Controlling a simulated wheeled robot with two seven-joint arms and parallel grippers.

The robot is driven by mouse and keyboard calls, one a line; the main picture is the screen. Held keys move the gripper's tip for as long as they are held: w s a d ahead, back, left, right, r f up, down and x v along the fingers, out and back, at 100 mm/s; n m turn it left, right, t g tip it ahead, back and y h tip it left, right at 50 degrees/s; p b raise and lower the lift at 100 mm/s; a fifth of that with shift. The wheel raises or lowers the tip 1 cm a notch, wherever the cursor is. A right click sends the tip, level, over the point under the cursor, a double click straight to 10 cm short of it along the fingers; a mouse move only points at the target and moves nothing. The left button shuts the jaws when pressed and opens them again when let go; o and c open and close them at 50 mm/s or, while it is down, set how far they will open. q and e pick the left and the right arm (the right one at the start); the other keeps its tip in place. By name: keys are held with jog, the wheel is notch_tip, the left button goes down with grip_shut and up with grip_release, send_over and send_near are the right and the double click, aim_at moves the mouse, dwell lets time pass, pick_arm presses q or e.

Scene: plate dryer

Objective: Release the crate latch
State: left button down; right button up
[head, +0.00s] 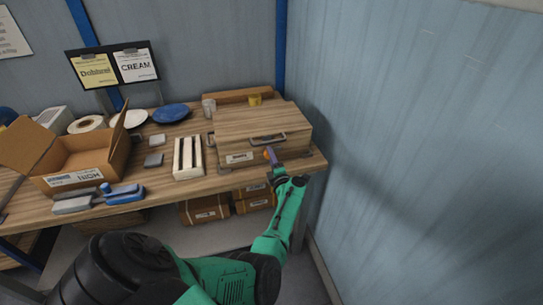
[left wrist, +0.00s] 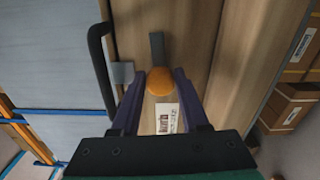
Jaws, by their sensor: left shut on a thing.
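The wooden crate (head: 235,128) stands at the right end of the wooden workbench. Its front bears a label and a dark handle (head: 268,138). In the left wrist view the handle (left wrist: 98,65) is at the left, beside a grey metal plate. A round orange latch knob (left wrist: 160,82) sits on the crate front below a grey strip (left wrist: 157,48). It also shows as a small orange spot in the head view (head: 267,153). My left gripper (head: 272,158) is at the crate front, its fingers on either side of the knob and shut on it. My right gripper is not in view.
An open cardboard box (head: 88,160), a slotted white rack (head: 188,158), a blue plate (head: 170,113) and blue tools (head: 124,193) stand left of the crate. Brown boxes (head: 205,209) are under the bench. A blue wall (head: 420,130) closes off the right side.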

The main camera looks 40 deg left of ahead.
pick_arm(q)
jog(key=shift+a+r+m, duration=0.1)
jog(key=shift+a+m, duration=0.05)
jog(key=shift+m, duration=0.25)
dwell(0.3)
jog(key=shift+c, duration=2.3)
grip_release()
jog(key=shift+a, duration=0.1)
